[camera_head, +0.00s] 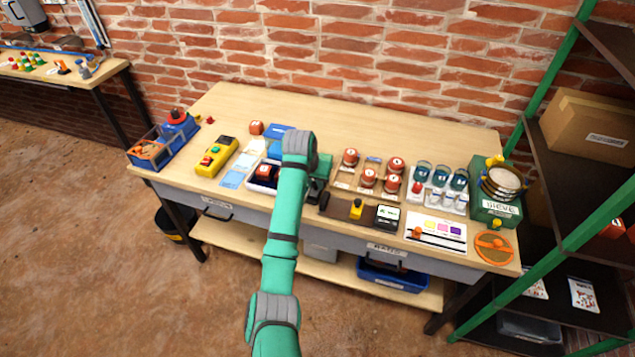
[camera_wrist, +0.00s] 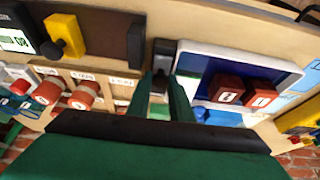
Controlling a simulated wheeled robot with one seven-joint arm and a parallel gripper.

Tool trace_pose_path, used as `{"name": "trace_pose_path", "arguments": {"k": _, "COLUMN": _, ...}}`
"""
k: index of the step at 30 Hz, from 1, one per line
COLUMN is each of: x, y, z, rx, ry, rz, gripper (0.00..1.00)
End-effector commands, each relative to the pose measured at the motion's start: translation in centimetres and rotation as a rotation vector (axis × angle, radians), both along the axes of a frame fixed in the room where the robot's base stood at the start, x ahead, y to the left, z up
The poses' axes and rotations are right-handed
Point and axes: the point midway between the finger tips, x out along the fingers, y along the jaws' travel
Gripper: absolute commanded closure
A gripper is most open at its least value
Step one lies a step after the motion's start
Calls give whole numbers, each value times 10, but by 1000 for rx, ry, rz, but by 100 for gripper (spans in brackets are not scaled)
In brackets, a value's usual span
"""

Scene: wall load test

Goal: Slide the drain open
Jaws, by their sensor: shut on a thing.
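My gripper (camera_wrist: 166,90) points down at the workbench between the white-rimmed blue tray and the wooden rack. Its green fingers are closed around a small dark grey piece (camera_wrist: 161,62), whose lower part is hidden. In the head view my gripper (camera_head: 316,190) is partly behind my forearm. The bar (camera_head: 338,207) and knob (camera_head: 356,209) also show in the head view. I cannot tell which part is the drain.
The white-rimmed tray (camera_wrist: 290,69) with red blocks (camera_wrist: 244,92) is close beside the gripper. A black-framed display (camera_head: 388,216) sits right of the bar. The bench's back strip (camera_head: 400,125) is clear.

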Motion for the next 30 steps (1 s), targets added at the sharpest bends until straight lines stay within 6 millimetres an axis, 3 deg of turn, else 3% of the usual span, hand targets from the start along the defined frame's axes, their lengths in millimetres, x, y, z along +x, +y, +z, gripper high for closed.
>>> {"name": "trace_pose_path", "arguments": {"k": 22, "x": -12, "y": 4, "z": 1, "rx": 0, "ry": -2, "rz": -1, "gripper": 100}}
{"name": "trace_pose_path", "arguments": {"k": 23, "x": -12, "y": 4, "z": 1, "rx": 0, "ry": -2, "rz": -1, "gripper": 73}}
{"name": "trace_pose_path", "arguments": {"k": 24, "x": -12, "y": 4, "z": 1, "rx": 0, "ry": -2, "rz": -1, "gripper": 64}}
{"name": "trace_pose_path", "arguments": {"k": 30, "x": -12, "y": 3, "z": 0, "rx": -1, "ry": -1, "rz": -1, "gripper": 64}}
